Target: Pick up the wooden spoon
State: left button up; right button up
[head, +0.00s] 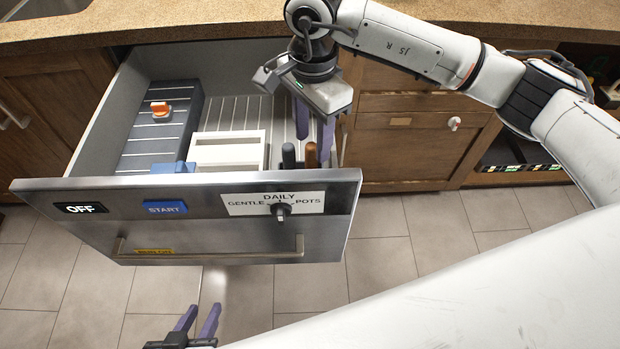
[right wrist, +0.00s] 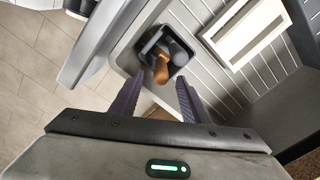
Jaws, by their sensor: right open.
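The wooden spoon shows as a brown upright piece (head: 311,155) in the front right corner of the open drawer, partly hidden by the drawer front. In the right wrist view the brown piece (right wrist: 161,72) stands in a dark square holder (right wrist: 150,42) beside dark grey pieces. My right gripper (head: 315,128) points down into the drawer, just behind and above the spoon. Its fingers are apart, with nothing held between them; the spoon lies just beyond the fingertips in the right wrist view (right wrist: 157,90). My left gripper (head: 198,318) is open and empty, low in front of the drawer.
The metal drawer front (head: 110,225) carries labels, a knob and a bar handle (head: 210,255). Inside are a grey slatted box (head: 150,145) with an orange knob (head: 160,108), a white frame (head: 228,138) and a blue block (head: 172,167). The counter (head: 200,20) runs behind.

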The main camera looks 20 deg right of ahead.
aim_at(311, 161)
notch_tip(311, 161, down, 5)
jog(key=shift+a+f, duration=0.1)
jog(key=shift+f, duration=0.05)
jog(key=shift+w, duration=0.1)
jog(key=shift+c, duration=0.3)
grip_shut()
